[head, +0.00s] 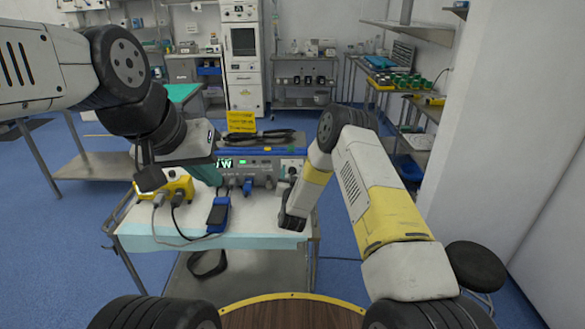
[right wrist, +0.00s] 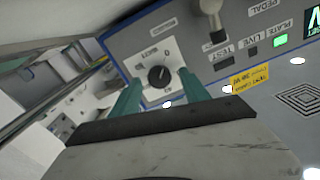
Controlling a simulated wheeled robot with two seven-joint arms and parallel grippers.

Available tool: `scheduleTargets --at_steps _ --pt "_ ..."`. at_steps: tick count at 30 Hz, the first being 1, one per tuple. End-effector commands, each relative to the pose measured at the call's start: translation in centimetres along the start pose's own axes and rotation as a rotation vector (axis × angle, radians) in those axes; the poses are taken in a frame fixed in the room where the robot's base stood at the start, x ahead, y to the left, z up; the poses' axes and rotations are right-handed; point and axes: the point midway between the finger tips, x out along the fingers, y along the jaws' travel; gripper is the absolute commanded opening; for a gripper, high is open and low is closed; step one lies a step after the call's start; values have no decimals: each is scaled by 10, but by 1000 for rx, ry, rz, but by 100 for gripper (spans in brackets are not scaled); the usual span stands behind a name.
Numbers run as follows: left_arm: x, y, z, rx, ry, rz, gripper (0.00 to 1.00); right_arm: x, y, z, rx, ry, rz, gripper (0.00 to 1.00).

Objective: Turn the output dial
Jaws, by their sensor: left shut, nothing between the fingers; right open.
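The unit's front panel (head: 262,171) stands on the trolley in the head view, with a green display at its left part. In the right wrist view the panel shows tilted, with a round black dial (right wrist: 158,76) on a white square plate. A "0" is marked beside the dial; its other lettering is too small to read surely. My right gripper (right wrist: 161,82) is open, its teal fingers on either side of the dial in that view; contact cannot be told. My left gripper (head: 212,178) is shut and empty, near the panel's left side.
A yellow device (head: 178,188), leads and a blue handset (head: 218,214) are on the trolley's left part. A metal lever (right wrist: 212,12) and green light (right wrist: 280,41) sit near the dial.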

Motion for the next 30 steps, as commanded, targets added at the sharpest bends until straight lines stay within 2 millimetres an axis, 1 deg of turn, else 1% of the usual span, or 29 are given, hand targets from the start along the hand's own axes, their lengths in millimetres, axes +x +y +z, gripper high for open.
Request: scheduleTargets --at_steps 6,8,12,14,15,23,30 --pt "0 0 0 0 0 0 0 0 0 0 0 0 0 54" --pt "0 0 0 0 0 0 0 0 0 0 0 -1 0 42" --pt "0 0 0 0 0 0 0 0 0 0 0 -1 0 14" --pt "0 0 0 0 0 0 0 0 0 0 0 0 0 3" --pt "0 0 0 0 0 0 0 0 0 0 0 -1 0 0" --pt "0 0 0 0 0 0 0 0 0 0 21 -1 1 0" --pt "0 0 0 0 0 0 0 0 1 0 133 -1 1 0"
